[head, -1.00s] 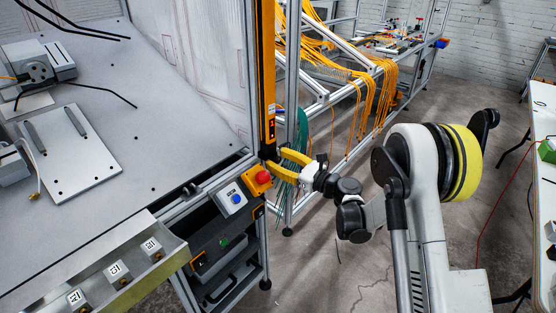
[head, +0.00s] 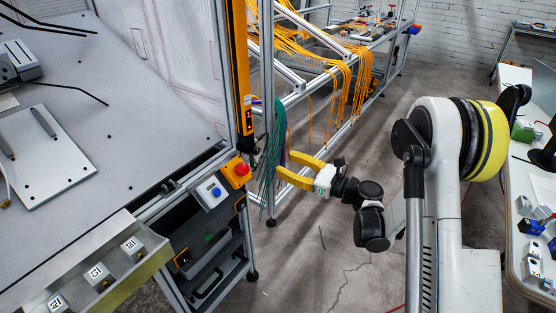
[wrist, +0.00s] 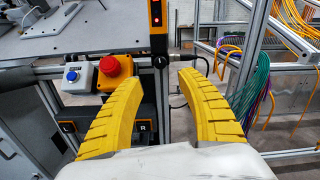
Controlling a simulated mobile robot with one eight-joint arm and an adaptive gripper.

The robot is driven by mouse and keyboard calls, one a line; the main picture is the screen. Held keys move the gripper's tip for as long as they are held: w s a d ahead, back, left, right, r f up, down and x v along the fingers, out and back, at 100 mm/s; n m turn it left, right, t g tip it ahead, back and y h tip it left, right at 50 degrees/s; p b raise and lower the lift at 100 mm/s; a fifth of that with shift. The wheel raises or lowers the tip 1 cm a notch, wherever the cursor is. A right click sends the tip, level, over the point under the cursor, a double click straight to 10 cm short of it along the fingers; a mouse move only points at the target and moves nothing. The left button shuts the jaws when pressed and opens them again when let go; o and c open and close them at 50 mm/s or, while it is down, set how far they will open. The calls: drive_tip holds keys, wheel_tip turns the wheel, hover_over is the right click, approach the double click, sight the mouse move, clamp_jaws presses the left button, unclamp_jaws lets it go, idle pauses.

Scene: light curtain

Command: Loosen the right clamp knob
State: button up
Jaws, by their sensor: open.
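The yellow and black light curtain bar (head: 240,75) stands upright on the machine frame, with a red display near its lower end. Its lower end also shows in the wrist view (wrist: 156,20). A small dark round part, which looks like the clamp knob (wrist: 160,61), sits at the bar's foot in the wrist view. I cannot make out its details. My gripper (head: 284,166) has yellow ribbed fingers. It is open and empty, to the right of the bar's foot and apart from it. In the wrist view the knob shows between and beyond my fingertips (wrist: 162,73).
A red emergency button (head: 241,169) and a blue button (head: 215,191) sit left of the bar's foot. Green cables (head: 270,150) hang close beside my fingers. A frame with orange cables (head: 345,90) stands behind. Open floor lies below my gripper.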

sight(258, 152)
drive_tip(key=shift+m, duration=0.8)
drive_tip(key=x, duration=1.1)
drive_tip(key=shift+f, duration=0.35)
drive_tip(key=shift+w+a+r, duration=0.15)
drive_tip(key=shift+w+a, duration=0.2)
clamp_jaws()
